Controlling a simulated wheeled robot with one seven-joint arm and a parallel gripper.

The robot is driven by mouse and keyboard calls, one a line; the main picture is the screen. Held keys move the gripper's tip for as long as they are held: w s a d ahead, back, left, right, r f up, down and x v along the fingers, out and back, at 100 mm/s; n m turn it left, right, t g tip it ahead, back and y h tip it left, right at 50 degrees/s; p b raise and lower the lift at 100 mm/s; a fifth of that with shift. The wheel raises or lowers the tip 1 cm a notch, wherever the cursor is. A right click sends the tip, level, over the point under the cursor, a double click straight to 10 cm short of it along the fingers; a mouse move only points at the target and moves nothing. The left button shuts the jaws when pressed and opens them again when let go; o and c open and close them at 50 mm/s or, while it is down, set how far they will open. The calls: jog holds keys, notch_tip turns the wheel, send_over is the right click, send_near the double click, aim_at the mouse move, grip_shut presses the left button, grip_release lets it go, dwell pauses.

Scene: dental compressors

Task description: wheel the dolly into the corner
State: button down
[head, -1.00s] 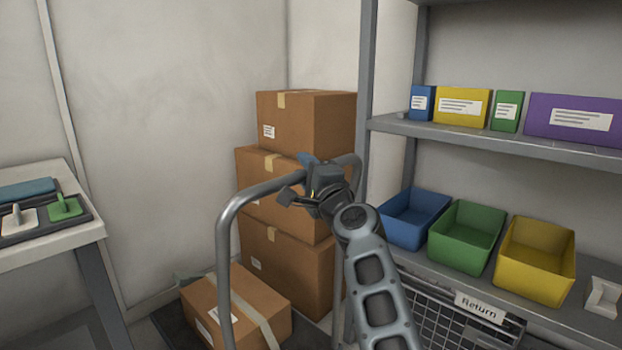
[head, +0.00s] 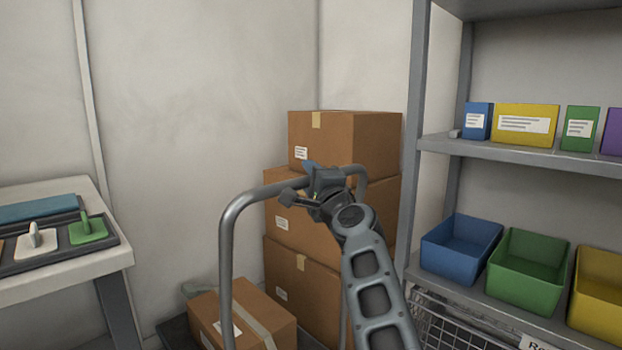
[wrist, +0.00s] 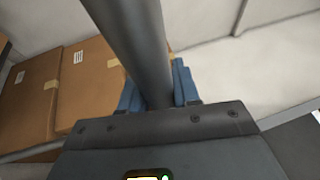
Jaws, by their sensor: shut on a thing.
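The dolly's grey tubular handle (head: 229,235) rises in front of me in the head view. Its dark platform (head: 176,332) shows at the bottom edge, with a taped cardboard box (head: 258,318) low beside the handle, apparently on it. My gripper (head: 318,180) is shut on the handle's top bar. In the wrist view the bar (wrist: 135,45) passes between the blue fingertips (wrist: 157,92). The wall corner (head: 318,55) is ahead, behind a stack of cardboard boxes (head: 340,145). The dolly's wheels are out of view.
A workbench (head: 100,265) with trays and tools stands at left. A grey shelf unit (head: 416,130) at right holds blue (head: 460,245), green (head: 530,270) and yellow bins, with a wire basket (head: 450,322) below. Bare wall (head: 190,150) shows between the bench and the stack.

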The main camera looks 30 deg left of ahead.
jog(key=shift+r, duration=0.1)
jog(key=c, duration=1.2)
grip_release()
jog(key=shift+a, duration=0.1)
jog(key=shift+c, duration=0.2)
jog(key=shift+o, duration=0.7)
jog(key=shift+w+a, duration=0.1)
jog(key=shift+a, duration=0.05)
jog(key=shift+o, duration=1)
jog(key=p+v, duration=0.4)
jog(key=v, duration=0.4)
jog(key=shift+w, duration=0.1)
